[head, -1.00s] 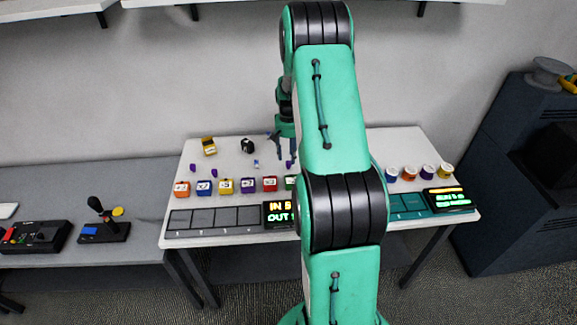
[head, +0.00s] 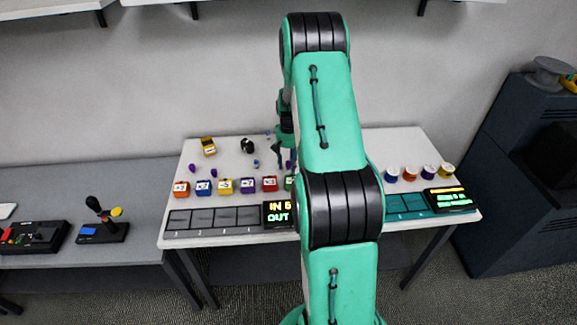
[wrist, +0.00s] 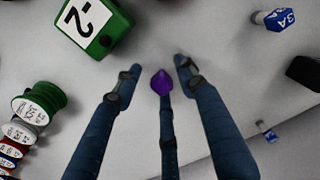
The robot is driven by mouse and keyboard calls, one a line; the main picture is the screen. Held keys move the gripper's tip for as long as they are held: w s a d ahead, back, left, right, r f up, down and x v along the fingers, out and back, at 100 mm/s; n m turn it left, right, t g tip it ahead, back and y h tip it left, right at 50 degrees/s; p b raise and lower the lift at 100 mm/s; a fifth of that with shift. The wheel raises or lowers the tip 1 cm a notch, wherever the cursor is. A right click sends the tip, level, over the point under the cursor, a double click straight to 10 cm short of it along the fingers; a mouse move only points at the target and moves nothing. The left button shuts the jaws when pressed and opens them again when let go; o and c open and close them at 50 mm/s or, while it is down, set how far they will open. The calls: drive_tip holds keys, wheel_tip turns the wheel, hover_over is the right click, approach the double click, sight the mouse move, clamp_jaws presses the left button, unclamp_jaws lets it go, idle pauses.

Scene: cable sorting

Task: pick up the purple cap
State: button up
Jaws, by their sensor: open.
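A small purple cap (wrist: 161,82) lies in the wrist view between the tips of my gripper (wrist: 157,71), just above the end of the third finger. The fingers are spread and open, and a visible gap separates the cap from both side fingertips. I cannot tell how high the tips are above the table. In the head view my gripper (head: 279,152) hangs over the back middle of the table, partly behind my arm. A purple piece (head: 290,166) beside it looks like the same cap. Two more purple pieces (head: 192,167) (head: 213,173) lie at the left.
A green box marked -2 (wrist: 92,28) stands close to the left finger. Several spools (wrist: 38,103) line the left edge. Blue pieces (wrist: 273,19) (wrist: 267,131) lie to the right. The white table (head: 232,150) also bears a row of coloured boxes (head: 226,187) and a display (head: 277,213).

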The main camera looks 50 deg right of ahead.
sight(288, 162)
drive_tip(key=c, duration=0.8)
drive_tip(key=shift+r, duration=0.15)
drive_tip(key=shift+c, duration=0.2)
drive_tip(key=shift+r, duration=0.6)
wheel_tip(288, 162, up, 2)
drive_tip(key=shift+r+p, duration=0.15)
drive_tip(key=shift+p, duration=0.35)
drive_tip(key=s+a, duration=0.3)
drive_tip(key=s, duration=0.1)
drive_tip(key=s+a+r+p, duration=0.1)
drive_tip(key=s+a, duration=0.6)
drive_tip(key=s, duration=0.1)
drive_tip(key=shift+a+r+p, duration=0.15)
drive_tip(key=shift+a+p, duration=0.15)
drive_tip(key=shift+a, duration=0.05)
